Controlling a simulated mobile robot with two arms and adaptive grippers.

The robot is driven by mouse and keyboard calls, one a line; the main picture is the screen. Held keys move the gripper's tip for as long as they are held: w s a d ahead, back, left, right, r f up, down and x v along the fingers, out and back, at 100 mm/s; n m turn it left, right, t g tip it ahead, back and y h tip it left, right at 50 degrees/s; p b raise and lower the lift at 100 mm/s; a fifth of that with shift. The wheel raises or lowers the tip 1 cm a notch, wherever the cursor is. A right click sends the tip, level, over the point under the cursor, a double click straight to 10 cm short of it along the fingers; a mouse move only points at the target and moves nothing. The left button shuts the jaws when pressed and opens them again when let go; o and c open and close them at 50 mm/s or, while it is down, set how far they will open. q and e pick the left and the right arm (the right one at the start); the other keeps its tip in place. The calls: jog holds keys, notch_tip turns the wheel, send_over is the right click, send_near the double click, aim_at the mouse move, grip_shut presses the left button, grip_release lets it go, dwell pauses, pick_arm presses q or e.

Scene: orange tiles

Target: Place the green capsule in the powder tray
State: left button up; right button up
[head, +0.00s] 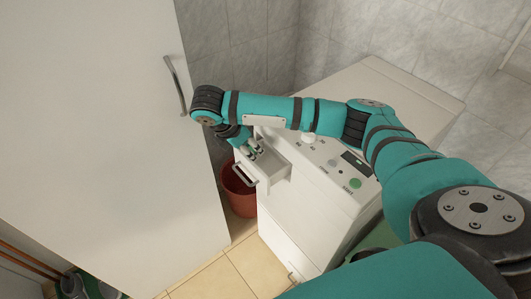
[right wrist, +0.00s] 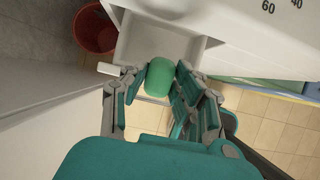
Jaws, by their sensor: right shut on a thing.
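The green capsule (right wrist: 159,77) is between the fingers of my right gripper (right wrist: 161,88) in the right wrist view; the gripper is shut on it. The powder tray (right wrist: 150,40) is a white drawer pulled out of the washing machine. In the right wrist view the capsule overlaps the tray's front end, and its exact height above it cannot be told. In the head view the right gripper (head: 249,150) is over the open tray (head: 268,165), and the capsule cannot be made out. The left gripper is not in view.
The white washing machine (head: 325,190) has a knob, buttons and a display on its slanted panel. A tall white cabinet (head: 100,120) with a metal handle (head: 175,84) stands close on the left. A red bucket (head: 238,190) sits on the floor between them.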

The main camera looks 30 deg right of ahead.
jog(key=shift+d+r, duration=0.1)
jog(key=shift+d, duration=1.15)
jog(key=f, duration=0.3)
jog(key=shift+w+d+f, duration=0.1)
jog(key=shift+d, duration=0.1)
jog(key=shift+a+x, duration=0.25)
jog(key=shift+x, duration=0.95)
jog(key=shift+d+y+p, duration=0.3)
jog(key=shift+d+y, duration=0.2)
jog(key=shift+d, duration=0.1)
jog(key=shift+d+f+y, duration=0.1)
jog(key=shift+d+y, duration=0.3)
jog(key=shift+y, duration=0.8)
jog(key=shift+f+p, duration=0.15)
jog(key=shift+p, duration=0.25)
jog(key=shift+a+f, duration=0.2)
